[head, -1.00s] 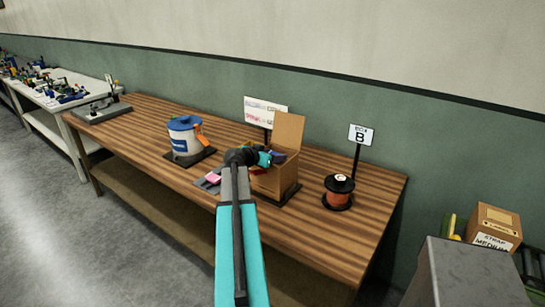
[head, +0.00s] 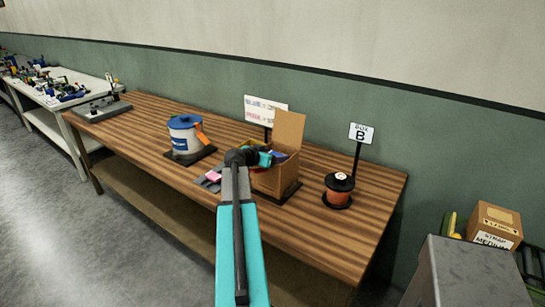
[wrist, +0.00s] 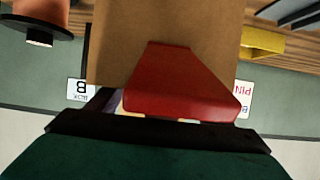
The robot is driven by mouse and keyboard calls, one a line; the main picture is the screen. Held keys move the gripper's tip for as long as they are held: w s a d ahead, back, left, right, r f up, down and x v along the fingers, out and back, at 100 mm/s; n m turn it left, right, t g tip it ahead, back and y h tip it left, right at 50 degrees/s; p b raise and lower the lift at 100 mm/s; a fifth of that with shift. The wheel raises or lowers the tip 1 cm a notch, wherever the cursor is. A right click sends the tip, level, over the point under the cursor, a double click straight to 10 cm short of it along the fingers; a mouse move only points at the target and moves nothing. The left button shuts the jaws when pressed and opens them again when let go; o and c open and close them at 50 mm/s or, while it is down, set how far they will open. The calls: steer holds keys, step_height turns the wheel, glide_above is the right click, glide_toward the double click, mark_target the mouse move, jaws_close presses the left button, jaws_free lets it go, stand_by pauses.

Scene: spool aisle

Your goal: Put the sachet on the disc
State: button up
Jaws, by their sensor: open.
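My gripper (head: 265,157) is at the open cardboard box (head: 272,181), over its opening; its jaws are mostly hidden in the head view. In the wrist view a red, wedge-shaped piece (wrist: 185,85) fills the middle, in front of the cardboard (wrist: 115,45); I cannot tell if it is the sachet or part of my gripper. A small pink item (head: 213,176) lies on a grey flat piece left of the box. A black-topped spool with orange-brown winding (head: 338,198) stands at the right on a dark round base. I cannot tell which part is the disc.
A white-and-blue tub (head: 184,141) with an orange piece stands left of the box. A box B sign (head: 359,132) stands behind the spool, and a white sign (head: 266,109) behind the box. The wooden table (head: 330,240) is clear near its front right edge.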

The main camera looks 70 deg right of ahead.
steer(key=shift+r, duration=0.2)
steer(key=shift+w+a, duration=0.1)
steer(key=shift+a, duration=0.25)
steer(key=b+v, duration=0.2)
steer(key=v, duration=0.9)
steer(key=shift+a+r+b, duration=0.1)
steer(key=shift+r+b, duration=0.1)
steer(key=shift+b, duration=0.15)
